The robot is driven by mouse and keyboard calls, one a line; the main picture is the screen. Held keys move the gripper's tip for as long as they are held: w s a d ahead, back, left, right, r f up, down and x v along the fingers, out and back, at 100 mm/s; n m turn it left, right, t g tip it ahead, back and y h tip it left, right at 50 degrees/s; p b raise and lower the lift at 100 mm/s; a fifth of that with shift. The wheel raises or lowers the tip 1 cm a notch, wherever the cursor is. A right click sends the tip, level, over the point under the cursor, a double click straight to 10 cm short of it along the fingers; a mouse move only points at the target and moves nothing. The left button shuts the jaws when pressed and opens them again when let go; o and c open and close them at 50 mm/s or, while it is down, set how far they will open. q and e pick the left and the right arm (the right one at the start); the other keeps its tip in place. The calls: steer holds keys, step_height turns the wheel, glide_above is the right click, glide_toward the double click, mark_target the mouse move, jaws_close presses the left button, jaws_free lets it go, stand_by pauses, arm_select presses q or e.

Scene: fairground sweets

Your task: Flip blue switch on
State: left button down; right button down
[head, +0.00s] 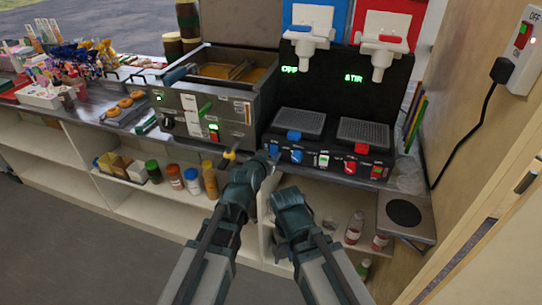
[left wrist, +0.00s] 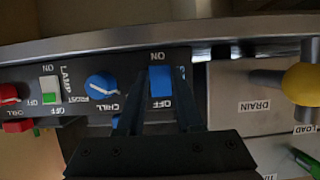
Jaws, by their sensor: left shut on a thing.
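The blue switch (left wrist: 161,85) is on the slush machine's dark front panel, between ON and OFF labels that appear upside down in the left wrist view. In the head view it is at the panel's left end, small and partly hidden by my left gripper (head: 268,158). My left gripper (left wrist: 160,100) is shut on the blue switch, one dark finger on each side. I cannot tell which way the switch is tipped. The blue-side display (head: 289,69) reads OFF. My right gripper (head: 290,200) is low in front of the counter, its fingers not clearly visible.
A blue knob (left wrist: 101,86) and a white-green lamp switch (left wrist: 50,90) sit beside it. A yellow drain knob (left wrist: 301,84) sticks out from the fryer (head: 210,100). A red switch (head: 350,166) is further right. Shelves with bottles lie below.

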arm_select(q)
steer(key=t+b, duration=0.1)
steer(key=b, duration=0.2)
steer(key=f+t+b, duration=0.1)
steer(key=b, duration=0.2)
steer(key=shift+t+h, duration=0.4)
steer(key=shift+r, duration=0.1)
steer(key=c, duration=0.6)
jaws_free()
steer(key=shift+o, duration=0.2)
steer(key=shift+s, duration=0.15)
